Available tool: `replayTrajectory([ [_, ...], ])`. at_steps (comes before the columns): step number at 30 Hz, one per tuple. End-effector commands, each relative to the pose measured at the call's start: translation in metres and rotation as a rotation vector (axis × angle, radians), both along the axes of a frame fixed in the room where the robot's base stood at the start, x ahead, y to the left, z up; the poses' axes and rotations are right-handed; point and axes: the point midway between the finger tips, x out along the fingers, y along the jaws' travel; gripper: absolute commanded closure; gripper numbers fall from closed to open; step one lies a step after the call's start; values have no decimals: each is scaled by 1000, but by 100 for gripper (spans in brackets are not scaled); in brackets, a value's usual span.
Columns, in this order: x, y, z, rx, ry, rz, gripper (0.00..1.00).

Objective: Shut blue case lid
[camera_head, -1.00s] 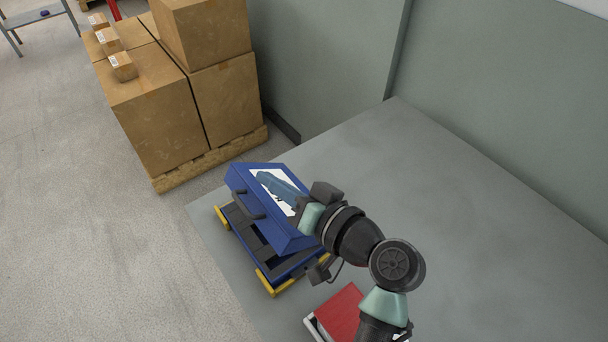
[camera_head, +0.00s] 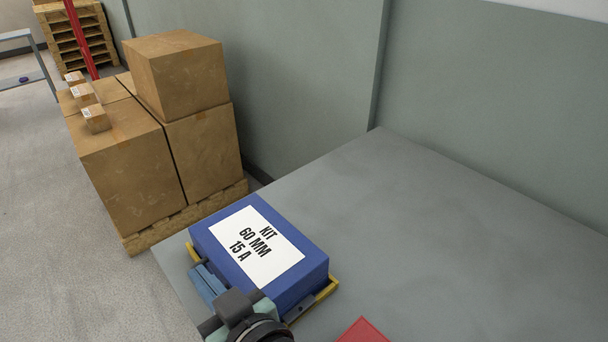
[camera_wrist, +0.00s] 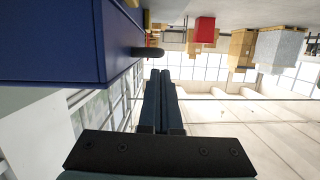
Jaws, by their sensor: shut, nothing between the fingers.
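The blue case (camera_head: 300,268) sits on the grey table at its near left corner, in a yellow-edged holder. Its lid (camera_head: 222,232) is down and lies level, with a white label reading "KIT 60 MM 15 A" facing up. No gap shows on the visible side; the handle side is partly hidden by my gripper. My gripper (camera_head: 207,283) is beside the case's front-left side, fingers together and empty. In the wrist view the closed fingers (camera_wrist: 160,88) point along the blue case wall (camera_wrist: 50,42), near the dark handle (camera_wrist: 147,52).
A red object (camera_head: 362,331) lies on the table right of the case. Stacked cardboard boxes (camera_head: 135,165) stand on a pallet behind the left table edge. The table (camera_head: 450,230) right of the case is clear up to the grey wall.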

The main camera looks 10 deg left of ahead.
Motion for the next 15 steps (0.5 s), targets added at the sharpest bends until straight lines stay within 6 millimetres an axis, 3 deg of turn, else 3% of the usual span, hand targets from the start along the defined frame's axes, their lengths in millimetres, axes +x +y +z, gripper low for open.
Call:
replayTrajectory([
  [6, 1, 0, -13, 1, 2, 0, 100],
  [15, 1, -1, -14, 2, 2, 0, 100],
])
